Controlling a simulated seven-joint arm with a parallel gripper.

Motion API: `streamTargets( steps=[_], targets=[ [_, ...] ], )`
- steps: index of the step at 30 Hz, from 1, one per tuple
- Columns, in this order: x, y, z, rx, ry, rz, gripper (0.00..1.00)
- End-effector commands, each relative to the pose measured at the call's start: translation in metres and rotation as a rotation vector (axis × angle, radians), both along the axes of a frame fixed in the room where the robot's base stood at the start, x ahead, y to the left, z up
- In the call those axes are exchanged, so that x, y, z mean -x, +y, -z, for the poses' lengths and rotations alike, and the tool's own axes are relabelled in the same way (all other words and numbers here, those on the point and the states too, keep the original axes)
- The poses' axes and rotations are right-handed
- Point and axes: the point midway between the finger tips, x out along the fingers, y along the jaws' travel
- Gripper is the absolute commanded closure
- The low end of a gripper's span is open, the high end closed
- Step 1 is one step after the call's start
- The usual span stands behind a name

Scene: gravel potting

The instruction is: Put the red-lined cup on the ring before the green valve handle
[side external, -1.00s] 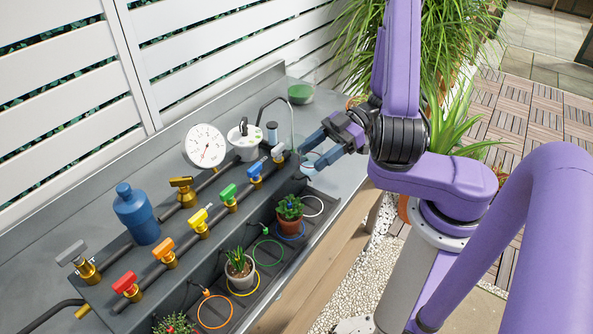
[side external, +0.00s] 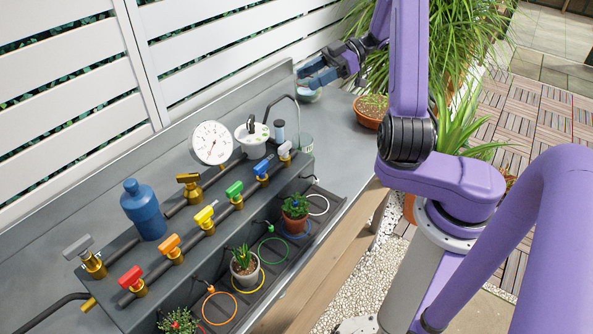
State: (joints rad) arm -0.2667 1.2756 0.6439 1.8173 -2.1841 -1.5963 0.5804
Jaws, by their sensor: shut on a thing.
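My gripper (side external: 308,80) is at the far end of the bench, its blue fingers shut on a small pale cup (side external: 308,96), mostly hidden by the fingers. No red lining can be made out. The green valve handle (side external: 234,189) is in the row on the front pipe. An empty green ring (side external: 273,251) lies on the dark lower tray in front of it.
Potted plants stand by the yellow ring (side external: 249,286) and blue ring (side external: 297,229). The orange ring (side external: 219,308) and white ring (side external: 318,205) are empty.

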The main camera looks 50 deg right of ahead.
Motion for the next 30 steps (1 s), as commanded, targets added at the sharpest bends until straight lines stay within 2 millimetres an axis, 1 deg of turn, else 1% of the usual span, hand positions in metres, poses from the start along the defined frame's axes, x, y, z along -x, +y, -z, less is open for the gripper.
streamTargets(
  steps=[8, 15, 18, 24, 30],
  targets=[
    [-0.032, 0.030, -0.015, 0.001, -0.001, 0.211, 0.74],
    [-0.066, 0.066, -0.032, 0.002, -0.001, 0.480, 0.74],
    [-0.077, 0.079, -0.038, 0.002, 0.000, 0.587, 0.74],
    [-0.091, 0.101, -0.044, 0.002, 0.002, 0.771, 0.74],
    [-0.096, 0.116, -0.046, 0.003, 0.004, 0.918, 0.74]
  ],
)
